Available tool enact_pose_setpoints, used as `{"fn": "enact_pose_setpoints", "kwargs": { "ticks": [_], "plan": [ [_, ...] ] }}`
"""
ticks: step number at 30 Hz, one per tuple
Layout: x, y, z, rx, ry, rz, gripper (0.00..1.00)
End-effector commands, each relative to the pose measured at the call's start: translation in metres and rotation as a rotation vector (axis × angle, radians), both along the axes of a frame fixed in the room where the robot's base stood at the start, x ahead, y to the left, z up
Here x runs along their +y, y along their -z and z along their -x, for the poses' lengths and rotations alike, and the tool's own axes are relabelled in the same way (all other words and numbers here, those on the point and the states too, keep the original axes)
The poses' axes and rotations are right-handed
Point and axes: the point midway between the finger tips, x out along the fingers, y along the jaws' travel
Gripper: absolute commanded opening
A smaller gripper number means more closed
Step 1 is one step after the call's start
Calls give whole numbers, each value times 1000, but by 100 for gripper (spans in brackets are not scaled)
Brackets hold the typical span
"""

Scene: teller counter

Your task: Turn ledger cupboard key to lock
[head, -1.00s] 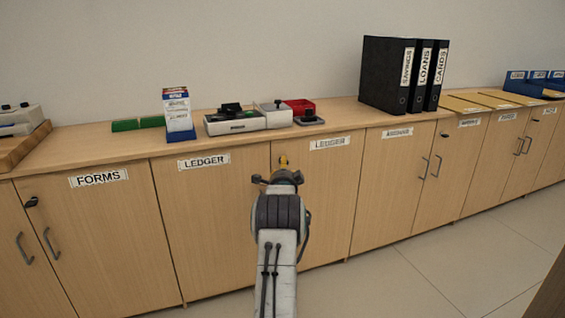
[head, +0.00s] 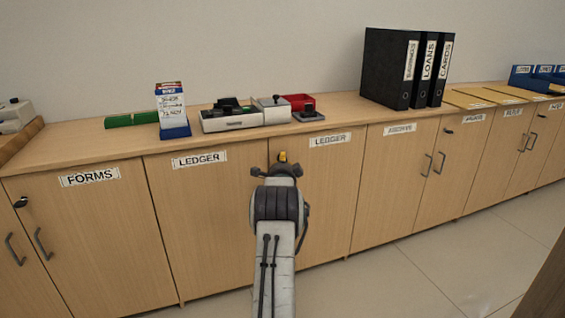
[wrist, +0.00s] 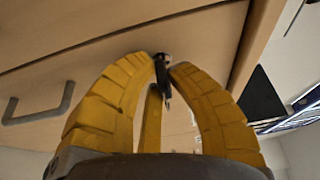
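The ledger cupboard has two light wood doors, the left (head: 205,215) and the right (head: 335,205), each labelled LEDGER. My gripper (head: 283,157) is at the upper part of the cupboard, near the seam between the doors. Only a bit of its yellow fingers shows past my arm, which hides the lock in the head view. In the wrist view my gripper's yellow fingers (wrist: 165,65) close in on a dark key (wrist: 162,76) at the cupboard front, with tips against both sides. The key's exact turn angle is hard to tell.
On the countertop (head: 85,147) stand a brochure holder (head: 172,110), grey devices (head: 232,120), a red tray (head: 298,101) and black binders (head: 405,70). The forms cupboard (head: 100,225) is to the left. A grey handle (wrist: 38,108) shows in the wrist view. The floor at right is clear.

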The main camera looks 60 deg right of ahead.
Motion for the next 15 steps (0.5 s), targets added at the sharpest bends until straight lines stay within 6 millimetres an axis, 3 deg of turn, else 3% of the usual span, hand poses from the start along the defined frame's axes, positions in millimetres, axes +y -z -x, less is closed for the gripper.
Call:
{"fn": "enact_pose_setpoints", "kwargs": {
  "ticks": [4,15],
  "plan": [
    [0,0,0,0,0,0,0],
    [0,1,0,35,0,42,0]
  ]
}}
